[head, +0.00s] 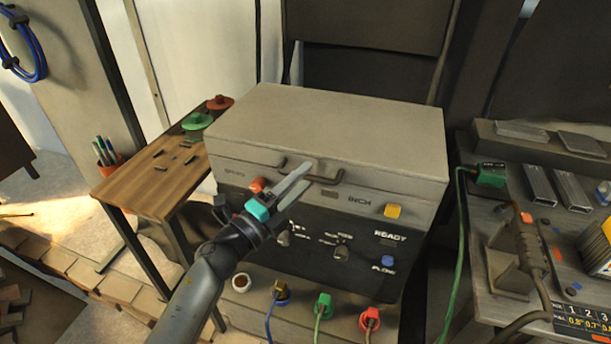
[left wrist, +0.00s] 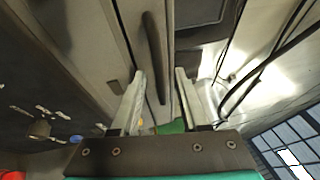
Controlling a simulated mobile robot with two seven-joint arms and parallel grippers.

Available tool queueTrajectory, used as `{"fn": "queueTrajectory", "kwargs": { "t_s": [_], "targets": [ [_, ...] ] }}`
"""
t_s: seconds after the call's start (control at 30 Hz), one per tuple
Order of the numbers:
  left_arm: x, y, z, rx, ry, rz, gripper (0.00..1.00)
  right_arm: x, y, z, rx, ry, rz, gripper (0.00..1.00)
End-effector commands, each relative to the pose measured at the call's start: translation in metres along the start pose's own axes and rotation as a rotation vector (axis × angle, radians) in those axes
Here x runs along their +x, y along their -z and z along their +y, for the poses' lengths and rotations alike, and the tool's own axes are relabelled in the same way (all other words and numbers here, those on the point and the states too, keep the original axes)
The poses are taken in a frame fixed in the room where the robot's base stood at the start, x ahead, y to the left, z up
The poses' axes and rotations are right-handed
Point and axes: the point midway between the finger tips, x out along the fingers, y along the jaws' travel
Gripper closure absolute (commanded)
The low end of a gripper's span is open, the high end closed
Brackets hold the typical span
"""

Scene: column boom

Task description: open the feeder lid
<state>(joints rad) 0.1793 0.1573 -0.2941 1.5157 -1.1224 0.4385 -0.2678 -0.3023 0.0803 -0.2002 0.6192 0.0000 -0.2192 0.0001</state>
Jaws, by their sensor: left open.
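The feeder is a grey box with a dark front panel, and its flat, pale lid (head: 330,115) is closed. A dark bar handle (head: 326,180) runs along the front just under the lid's edge. My left gripper (head: 304,177) reaches in from the lower left with its two pale fingers at the handle. In the left wrist view the handle (left wrist: 154,50) lies lengthwise, in line with the gap between the open fingers (left wrist: 158,80). I cannot tell whether a finger touches it. My right gripper is in neither view.
A wooden side table (head: 150,180) with red and green discs stands left of the feeder. A cluttered grey bench (head: 500,300) with cables and metal bars stands at the right. Cable plugs (head: 324,303) stick out below the panel. Dark panels rise behind the box.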

Motion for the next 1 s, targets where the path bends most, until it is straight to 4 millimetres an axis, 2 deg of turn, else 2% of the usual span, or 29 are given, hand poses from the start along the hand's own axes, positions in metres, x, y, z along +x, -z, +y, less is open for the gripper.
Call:
{"fn": "queueTrajectory", "kwargs": {
  "t_s": [0.13, 0.47, 0.87, 1.0],
  "targets": [
    [0.0111, 0.0005, 0.0003, -0.001, 0.000, 0.001, 0.55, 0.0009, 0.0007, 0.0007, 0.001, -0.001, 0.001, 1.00],
    [0.0136, 0.0005, 0.0002, 0.000, -0.001, 0.001, 0.55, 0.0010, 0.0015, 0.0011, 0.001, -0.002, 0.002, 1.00],
    [0.0132, 0.0003, 0.0002, 0.000, -0.001, 0.001, 1.00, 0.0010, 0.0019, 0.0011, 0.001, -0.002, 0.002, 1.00],
    [0.0131, 0.0003, 0.0003, 0.000, -0.001, 0.001, 1.00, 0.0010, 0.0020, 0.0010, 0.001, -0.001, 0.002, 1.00]
  ]
}}
